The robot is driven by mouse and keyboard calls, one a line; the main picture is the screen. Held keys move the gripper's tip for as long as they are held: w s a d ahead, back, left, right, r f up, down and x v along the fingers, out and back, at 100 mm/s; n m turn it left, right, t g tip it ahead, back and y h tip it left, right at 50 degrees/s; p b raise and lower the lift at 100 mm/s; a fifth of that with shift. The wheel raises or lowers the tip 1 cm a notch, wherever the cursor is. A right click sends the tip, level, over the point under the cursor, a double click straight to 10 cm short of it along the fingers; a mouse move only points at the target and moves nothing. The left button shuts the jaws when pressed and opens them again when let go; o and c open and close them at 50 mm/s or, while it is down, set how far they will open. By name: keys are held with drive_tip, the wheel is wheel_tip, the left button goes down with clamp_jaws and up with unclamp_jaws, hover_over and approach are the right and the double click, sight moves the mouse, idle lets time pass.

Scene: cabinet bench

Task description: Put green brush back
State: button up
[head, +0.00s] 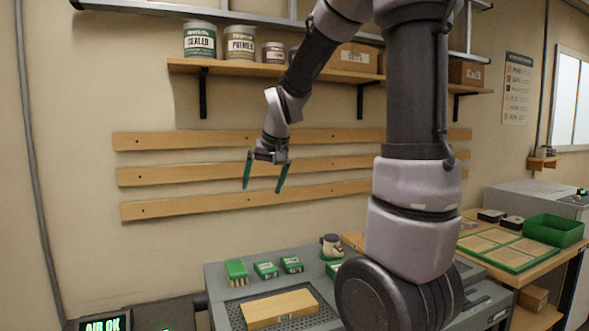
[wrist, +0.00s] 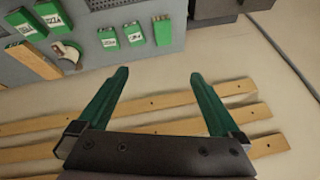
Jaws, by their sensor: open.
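The green brush (head: 236,268) is a green block with pale bristles on its front side. It sits on the grey bench top at its left end, beside two smaller green boxes. In the wrist view the brush (wrist: 162,33) is at the top, right of those boxes. My gripper (head: 262,190) is open and empty, with two green fingers pointing down. It is in the air in front of the wall slats, well above the bench and apart from the brush. In the wrist view my gripper (wrist: 159,75) shows nothing between its fingers.
Green boxes (head: 265,269) (head: 291,264) and a pale mug-like object (head: 331,247) stand along the bench. A wooden block (head: 280,308) lies in front. Three wooden slats (head: 190,174) cross the wall below a shelf with cans (head: 200,40). A green tray (head: 553,231) is on the right.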

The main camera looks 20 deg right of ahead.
drive_tip(key=s+r, duration=0.3)
drive_tip(key=s, duration=0.7)
drive_tip(key=s+r+m+t, duration=0.1)
drive_tip(key=s+r, duration=0.3)
drive_tip(key=s, duration=0.6)
drive_tip(key=shift+s+d+r+m+t+y, duration=0.2)
drive_tip(key=shift+s+d+m+t+y, duration=0.1)
drive_tip(key=shift+d+y, duration=0.15)
